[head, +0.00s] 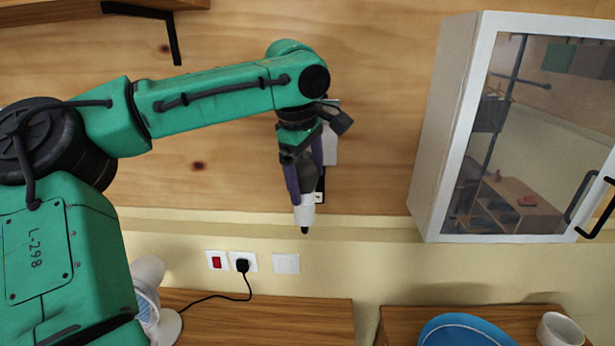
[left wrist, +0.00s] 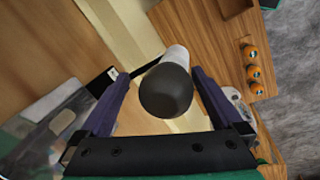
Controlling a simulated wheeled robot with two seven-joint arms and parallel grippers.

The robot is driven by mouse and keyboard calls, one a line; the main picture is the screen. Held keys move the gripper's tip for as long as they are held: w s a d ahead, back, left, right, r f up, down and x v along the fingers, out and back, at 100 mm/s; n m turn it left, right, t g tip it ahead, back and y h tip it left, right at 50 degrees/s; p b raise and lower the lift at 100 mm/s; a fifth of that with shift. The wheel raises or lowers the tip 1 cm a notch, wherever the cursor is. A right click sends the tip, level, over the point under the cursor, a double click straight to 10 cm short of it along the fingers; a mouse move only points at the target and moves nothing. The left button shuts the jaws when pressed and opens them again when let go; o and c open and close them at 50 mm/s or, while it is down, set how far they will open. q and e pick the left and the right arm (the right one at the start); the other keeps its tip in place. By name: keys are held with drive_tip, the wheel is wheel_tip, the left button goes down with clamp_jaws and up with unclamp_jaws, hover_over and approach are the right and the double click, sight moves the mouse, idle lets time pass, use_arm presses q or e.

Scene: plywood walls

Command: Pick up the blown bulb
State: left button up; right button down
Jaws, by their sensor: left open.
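The bulb has a dark grey, rounded head (left wrist: 166,90) and a white neck behind it in the left wrist view. In the head view its dark head (head: 310,168) sits at my left gripper, with a white part and a black tip below. My left gripper (head: 305,185) points down near the plywood wall. Its purple fingers (left wrist: 160,76) are open, one on each side of the bulb. In the left wrist view a gap shows beside the dark head. A black bracket partly hidden behind the gripper seems to meet the bulb. My right gripper is out of view.
A glass-doored wall cabinet (head: 430,130) hangs at the right. Below are wall sockets (head: 286,264), a plugged-in cable, a white fan (head: 150,290), a blue round thing (head: 465,330) and a white bowl (head: 560,330) on wooden tops. Orange-marked round things (left wrist: 253,72) show right in the wrist view.

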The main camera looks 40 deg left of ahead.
use_arm(q)
drive_tip(key=shift+s+f, duration=0.1)
drive_tip(key=shift+s, duration=0.05)
drive_tip(key=shift+s+a, duration=0.1)
drive_tip(key=shift+s, duration=0.4)
drive_tip(key=shift+c, duration=1.2)
drive_tip(key=c, duration=0.5)
drive_tip(key=shift+w, duration=0.1)
drive_tip(key=c, duration=0.5)
drive_tip(key=shift+w, duration=0.1)
drive_tip(key=shift+c, duration=0.8)
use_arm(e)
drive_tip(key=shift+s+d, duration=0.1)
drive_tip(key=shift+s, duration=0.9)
